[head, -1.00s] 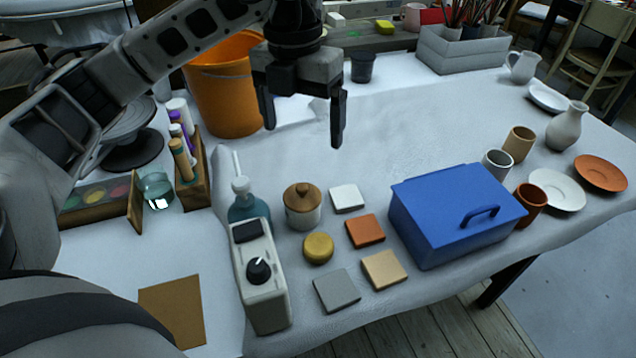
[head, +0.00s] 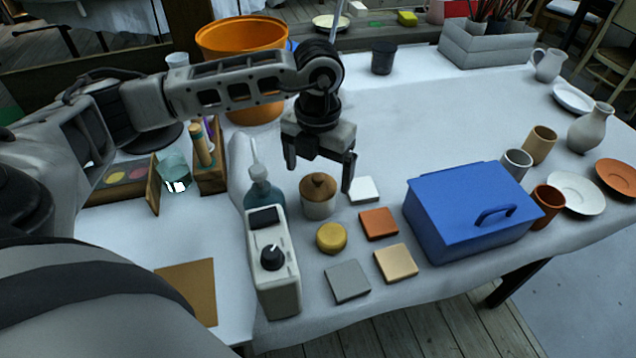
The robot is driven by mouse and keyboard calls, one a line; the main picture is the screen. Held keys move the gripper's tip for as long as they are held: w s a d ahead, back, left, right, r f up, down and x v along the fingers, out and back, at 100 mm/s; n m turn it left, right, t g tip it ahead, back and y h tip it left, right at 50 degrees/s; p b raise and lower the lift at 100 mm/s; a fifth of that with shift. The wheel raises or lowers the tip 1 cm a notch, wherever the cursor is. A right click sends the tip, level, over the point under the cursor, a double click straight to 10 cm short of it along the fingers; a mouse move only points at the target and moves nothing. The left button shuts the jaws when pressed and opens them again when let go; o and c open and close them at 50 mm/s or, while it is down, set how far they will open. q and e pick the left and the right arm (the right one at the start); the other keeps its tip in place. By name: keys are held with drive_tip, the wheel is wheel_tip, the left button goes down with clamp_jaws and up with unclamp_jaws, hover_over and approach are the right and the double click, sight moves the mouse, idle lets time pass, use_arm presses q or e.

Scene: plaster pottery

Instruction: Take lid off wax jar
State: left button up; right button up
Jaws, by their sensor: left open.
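The wax jar (head: 318,205) is a small pale round pot standing on the white-covered table, left of the blue box. Its brown wooden lid (head: 318,186) with a round knob sits on top of it. My left gripper (head: 319,176) is open and points down above the jar, its two fingers on either side of the lid in the picture. I cannot tell whether the fingers are level with the knob or still above it. Nothing is between the fingers except the view of the lid. My right gripper is not in view.
A teal pump bottle (head: 264,193) and a white device with a black knob (head: 273,268) stand close left of the jar. A yellow disc (head: 331,237) and several square tiles (head: 378,223) lie in front and right. A blue box (head: 470,212) stands further right.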

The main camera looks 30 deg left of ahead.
use_arm(q)
wheel_tip(320, 180, down, 2)
drive_tip(key=shift+f, duration=0.1)
drive_tip(key=c, duration=1)
drive_tip(key=shift+c, duration=0.4)
